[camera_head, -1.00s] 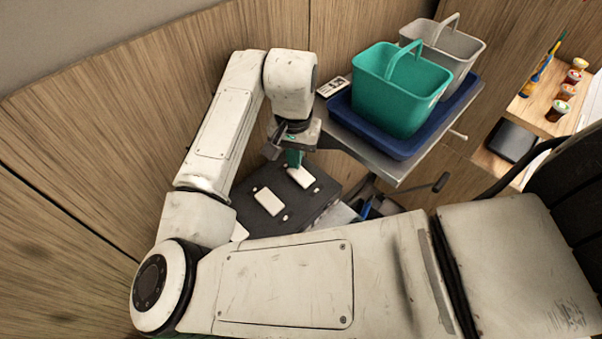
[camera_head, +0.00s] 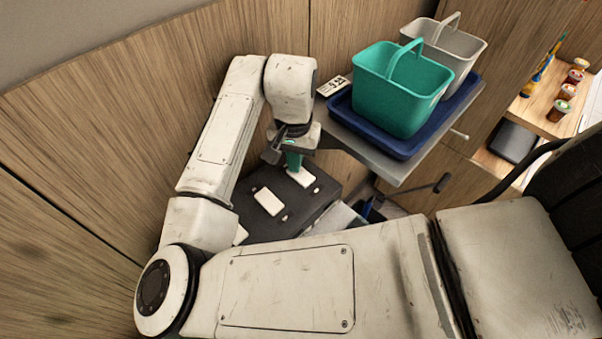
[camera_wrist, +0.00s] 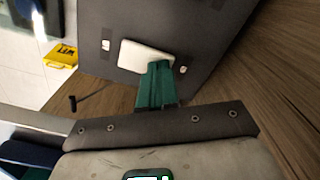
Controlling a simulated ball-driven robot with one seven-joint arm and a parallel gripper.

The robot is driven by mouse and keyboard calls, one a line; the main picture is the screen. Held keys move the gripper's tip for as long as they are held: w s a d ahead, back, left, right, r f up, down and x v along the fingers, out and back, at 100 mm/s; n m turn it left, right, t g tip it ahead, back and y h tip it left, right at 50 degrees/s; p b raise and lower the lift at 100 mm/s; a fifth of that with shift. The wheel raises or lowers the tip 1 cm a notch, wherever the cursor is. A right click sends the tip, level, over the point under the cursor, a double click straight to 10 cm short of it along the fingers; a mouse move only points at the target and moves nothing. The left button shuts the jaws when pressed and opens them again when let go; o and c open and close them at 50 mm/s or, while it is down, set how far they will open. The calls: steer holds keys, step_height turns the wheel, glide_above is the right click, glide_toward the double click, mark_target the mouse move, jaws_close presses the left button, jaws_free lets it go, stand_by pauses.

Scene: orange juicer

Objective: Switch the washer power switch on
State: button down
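A dark grey panel (camera_head: 318,205) on the wall carries white rectangular plates, one (camera_head: 268,201) near its middle and one (camera_head: 301,177) by my gripper. In the wrist view the panel (camera_wrist: 205,25) shows a white plate (camera_wrist: 140,54) with a small pale knob (camera_wrist: 105,45) to its left and another (camera_wrist: 183,70) to its right. I cannot read which is the washer power switch. My gripper (camera_head: 293,166) has green fingers, pressed together and empty. In the wrist view the fingertips (camera_wrist: 158,66) overlap the white plate's lower right; I cannot tell whether they touch it.
A metal shelf (camera_head: 390,172) to the right holds a blue tray (camera_head: 345,118) with a teal basket (camera_head: 395,95) and a grey basket (camera_head: 462,48). A small label card (camera_head: 333,86) lies beside the tray. Wood walls close in the left. A yellow item (camera_wrist: 62,55) lies on the floor.

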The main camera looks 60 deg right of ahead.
step_height(320, 180, up, 7)
steer(key=p, duration=0.6)
stand_by(0.5)
steer(key=shift+f, duration=0.1)
stand_by(0.4)
